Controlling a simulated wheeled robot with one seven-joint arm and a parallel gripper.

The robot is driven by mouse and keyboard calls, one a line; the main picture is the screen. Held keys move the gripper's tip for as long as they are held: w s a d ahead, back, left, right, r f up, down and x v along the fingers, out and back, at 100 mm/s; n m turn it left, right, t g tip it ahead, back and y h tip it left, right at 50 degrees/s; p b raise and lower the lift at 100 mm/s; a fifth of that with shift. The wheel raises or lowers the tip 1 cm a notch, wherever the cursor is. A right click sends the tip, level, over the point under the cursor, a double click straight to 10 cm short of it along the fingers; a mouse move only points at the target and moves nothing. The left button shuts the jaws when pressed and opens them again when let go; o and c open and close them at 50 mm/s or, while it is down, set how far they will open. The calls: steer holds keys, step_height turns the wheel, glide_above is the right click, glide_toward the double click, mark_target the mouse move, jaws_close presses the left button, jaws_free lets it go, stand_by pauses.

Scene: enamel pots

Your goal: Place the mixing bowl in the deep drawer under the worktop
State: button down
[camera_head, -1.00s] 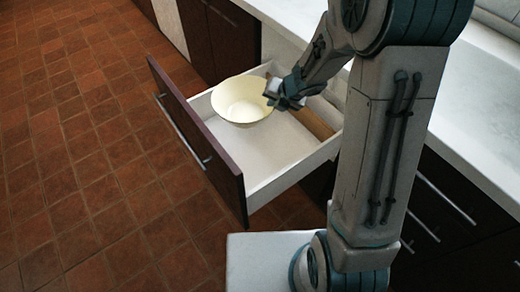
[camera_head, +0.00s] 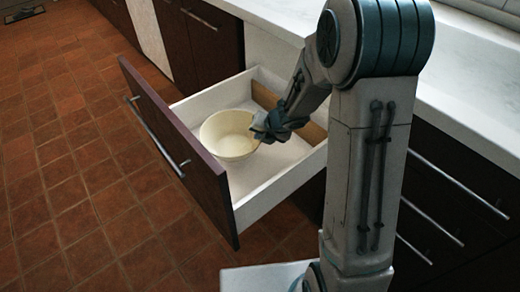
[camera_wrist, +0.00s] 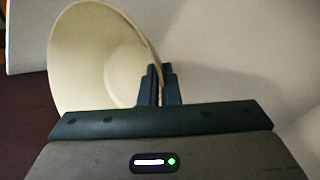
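The cream mixing bowl (camera_head: 228,134) is upright or nearly so within the walls of the open deep drawer (camera_head: 268,192), close to the drawer's front panel. I cannot tell for sure whether its base touches the drawer floor. My gripper (camera_head: 262,130) is at the bowl's right rim. In the wrist view the two dark fingers (camera_wrist: 159,84) are closed together at the rim of the bowl (camera_wrist: 90,62), pinching its wall. The fingertips and the bowl's underside are partly hidden.
The drawer has a dark front (camera_head: 180,150) with a long handle, and a wooden strip (camera_head: 266,97) stands along its back. The white worktop (camera_head: 455,100) runs behind. Free drawer floor lies right of the bowl.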

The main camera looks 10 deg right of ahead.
steer(key=shift+f+b, duration=1.55)
steer(key=shift+f, duration=0.45)
steer(key=shift+f, duration=0.15)
steer(key=c, duration=1.6)
jaws_free()
steer(key=shift+c, duration=0.2)
